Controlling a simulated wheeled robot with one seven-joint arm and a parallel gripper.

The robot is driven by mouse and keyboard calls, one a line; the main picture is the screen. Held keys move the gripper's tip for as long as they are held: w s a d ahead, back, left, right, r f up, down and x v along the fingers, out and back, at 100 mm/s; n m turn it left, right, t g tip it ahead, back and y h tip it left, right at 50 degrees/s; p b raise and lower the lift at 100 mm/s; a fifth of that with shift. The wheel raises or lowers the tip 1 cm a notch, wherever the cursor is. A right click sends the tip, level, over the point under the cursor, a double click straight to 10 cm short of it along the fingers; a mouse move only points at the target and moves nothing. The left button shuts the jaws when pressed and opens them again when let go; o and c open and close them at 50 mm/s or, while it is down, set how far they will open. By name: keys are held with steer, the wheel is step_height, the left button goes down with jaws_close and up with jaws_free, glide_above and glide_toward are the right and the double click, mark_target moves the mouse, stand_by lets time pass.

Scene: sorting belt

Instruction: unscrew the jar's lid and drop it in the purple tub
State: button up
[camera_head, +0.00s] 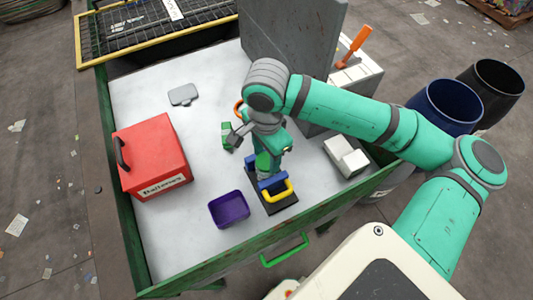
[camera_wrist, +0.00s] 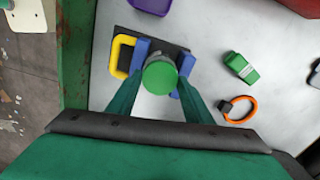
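The jar's round green lid (camera_wrist: 160,77) shows from above in the wrist view, with a pale rim of the jar just under it. The jar stands between the blue jaws (camera_wrist: 185,60) of a holder with a yellow handle (camera_wrist: 122,56) on a dark base. My gripper (camera_wrist: 160,83) is open, with one finger at each side of the lid; I cannot tell whether they touch it.
A red box (camera_head: 152,158) stands at the left. A green carton (camera_head: 227,135) and an orange ring (camera_wrist: 240,109) lie behind my gripper. A white box (camera_head: 346,157) is at the right, and a grey panel (camera_head: 290,35) rises behind. The table between red box and tub is clear.

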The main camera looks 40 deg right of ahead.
steer(key=c, duration=0.3)
steer(key=shift+f, duration=0.1)
stand_by(0.3)
steer(key=n, duration=0.3)
steer(key=shift+n, duration=0.4)
steer(key=shift+s+n, duration=0.1)
steer(key=shift+n, duration=0.9)
steer(key=shift+n, duration=1)
steer(key=n, duration=0.3)
steer(key=shift+n, duration=0.3)
